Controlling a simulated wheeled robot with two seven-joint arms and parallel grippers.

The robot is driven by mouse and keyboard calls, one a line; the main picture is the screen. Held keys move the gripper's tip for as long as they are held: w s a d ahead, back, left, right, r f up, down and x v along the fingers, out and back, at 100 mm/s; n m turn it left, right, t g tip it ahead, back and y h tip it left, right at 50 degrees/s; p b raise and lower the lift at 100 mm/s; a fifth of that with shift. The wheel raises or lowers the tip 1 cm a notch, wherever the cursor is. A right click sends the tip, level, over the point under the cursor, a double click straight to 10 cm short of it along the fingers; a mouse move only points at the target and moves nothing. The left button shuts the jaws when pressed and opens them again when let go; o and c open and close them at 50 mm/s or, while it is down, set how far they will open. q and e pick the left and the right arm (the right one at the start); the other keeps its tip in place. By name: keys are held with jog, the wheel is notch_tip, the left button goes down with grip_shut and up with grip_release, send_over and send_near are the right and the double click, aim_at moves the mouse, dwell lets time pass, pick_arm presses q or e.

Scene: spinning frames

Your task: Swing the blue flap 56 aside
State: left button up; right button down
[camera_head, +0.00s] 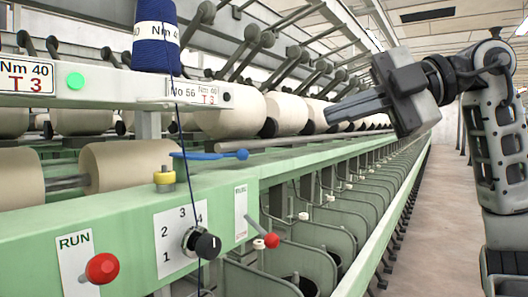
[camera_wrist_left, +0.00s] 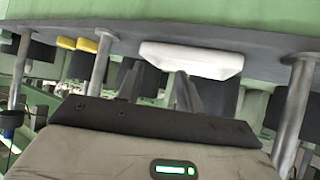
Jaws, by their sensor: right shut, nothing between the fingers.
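The blue flap (camera_head: 208,155) is a thin blue lever with a ball at its right end. It sticks out over the top of the green machine rail, below the label reading "No 56" and beside a beige roll. My right gripper (camera_head: 330,115) is shut and empty, to the right of the flap and above it, apart from it, in front of the beige rolls. My left gripper (camera_wrist_left: 158,88) shows only in the left wrist view, with its two fingers apart and nothing seen between them, below a dark ledge with a white block.
A dark blue yarn cone (camera_head: 156,45) stands above the rail, its thread hanging down past the flap. A yellow knob (camera_head: 164,178), a black dial (camera_head: 205,245), a red RUN knob (camera_head: 102,268) and a red-tipped lever (camera_head: 270,240) sit nearby. The aisle floor (camera_head: 440,220) is clear.

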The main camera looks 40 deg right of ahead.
jog(key=p, duration=0.3)
send_near(228, 156)
jog(key=a, duration=0.3)
pick_arm(q)
jog(key=shift+a+r+p, duration=0.25)
jog(key=shift+r+p, duration=0.35)
jog(key=shift+r, duration=0.25)
pick_arm(e)
jog(key=w, duration=0.1)
jog(key=w+f, duration=0.1)
jog(key=w, duration=0.1)
jog(key=shift+d+f, duration=0.2)
jog(key=shift+d, duration=0.15)
